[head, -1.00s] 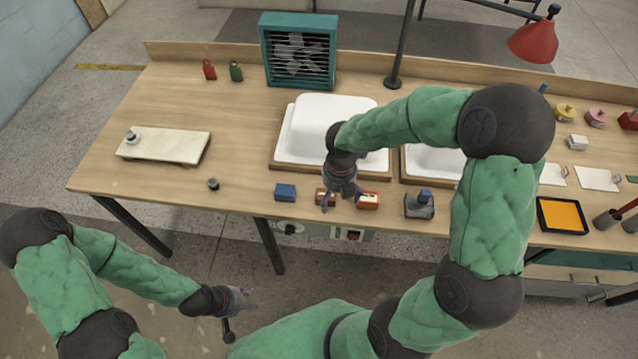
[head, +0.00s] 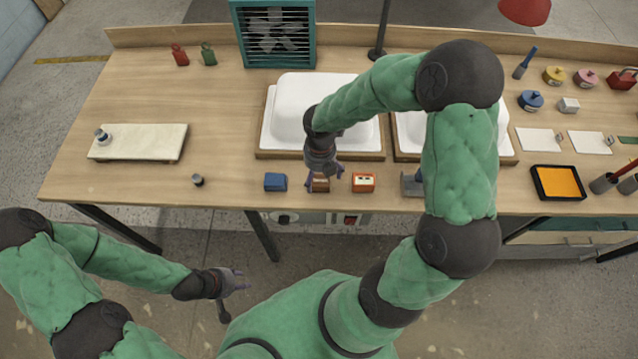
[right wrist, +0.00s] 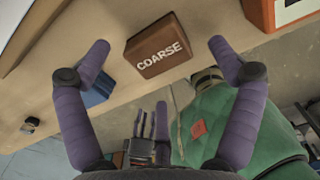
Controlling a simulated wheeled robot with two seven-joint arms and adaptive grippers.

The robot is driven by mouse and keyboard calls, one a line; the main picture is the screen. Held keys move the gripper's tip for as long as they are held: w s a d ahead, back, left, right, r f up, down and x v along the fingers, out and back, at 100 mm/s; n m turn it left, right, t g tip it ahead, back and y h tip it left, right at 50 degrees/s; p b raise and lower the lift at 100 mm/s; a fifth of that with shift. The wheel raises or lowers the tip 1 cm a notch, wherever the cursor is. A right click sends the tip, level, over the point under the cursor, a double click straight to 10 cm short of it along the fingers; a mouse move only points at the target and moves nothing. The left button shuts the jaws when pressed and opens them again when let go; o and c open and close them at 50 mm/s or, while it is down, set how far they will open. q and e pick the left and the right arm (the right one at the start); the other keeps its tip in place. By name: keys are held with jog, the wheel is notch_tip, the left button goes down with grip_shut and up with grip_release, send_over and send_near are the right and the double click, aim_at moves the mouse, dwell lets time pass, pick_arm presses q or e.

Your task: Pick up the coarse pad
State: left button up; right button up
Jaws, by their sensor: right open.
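The coarse pad (right wrist: 158,46) is a brown block with white "COARSE" lettering, lying on the workbench in the right wrist view. In the head view the coarse pad (head: 319,184) is partly hidden by my right gripper (head: 325,181), which is just above it. In the right wrist view my right gripper (right wrist: 150,48) is open, its purple fingers spread on either side of the pad with gaps on both sides. My left gripper (head: 240,282) hangs over the floor in front of the bench, apart from everything; its fingertips look spread and empty.
A blue block (head: 275,182) lies left of the pad and an orange-red box (head: 363,183) right of it. White tub shells (head: 330,107) stand behind on wooden bases (head: 265,153). A pale slab (head: 150,139) is farther left. Bare bench (head: 230,125) lies between.

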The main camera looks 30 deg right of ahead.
aim_at(319, 180)
notch_tip(319, 180, down, 4)
jog(key=shift+w+f+b, duration=0.1)
jog(key=shift+f+b, duration=0.1)
jog(key=shift+b, duration=0.75)
jog(key=c, duration=1.5)
jog(key=shift+r, duration=0.1)
jog(key=shift+r+p, duration=0.6)
jog(key=shift+r, duration=0.2)
jog(key=a+r+p, duration=0.1)
jog(key=a+r, duration=0.2)
jog(key=a, duration=0.1)
jog(key=a+r+p, duration=0.2)
jog(key=a+r, duration=0.2)
jog(key=a, duration=0.1)
jog(key=s+a+r+p, duration=0.1)
jog(key=a+r+p, duration=0.1)
jog(key=a+r, duration=0.2)
jog(key=shift+a+r, duration=0.2)
jog(key=shift+a, duration=0.35)
